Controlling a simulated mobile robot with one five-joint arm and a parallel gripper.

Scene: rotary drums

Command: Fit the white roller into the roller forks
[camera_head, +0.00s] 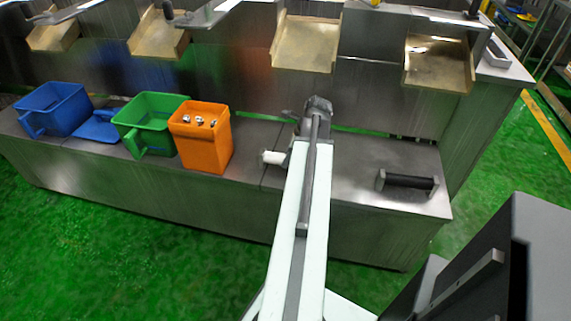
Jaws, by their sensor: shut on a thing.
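The white roller (272,157) shows as a short white end sticking out to the left of my arm, above the steel bench. My gripper (291,154) is shut on it. My arm hides most of the gripper and the rest of the roller. The roller forks (380,179) appear to be the two grey end pieces on the bench to the right, with a dark bar between them. I cannot tell whether that bar is a base or another roller. The white roller is apart from them, to their left.
An orange bin (205,150) with small shiny parts stands left of my gripper. A green scoop bin (150,110), a blue bin (62,112) and a flat blue piece (98,131) are farther left. Metal chutes (306,46) line the back. The bench (350,160) between arm and forks is clear.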

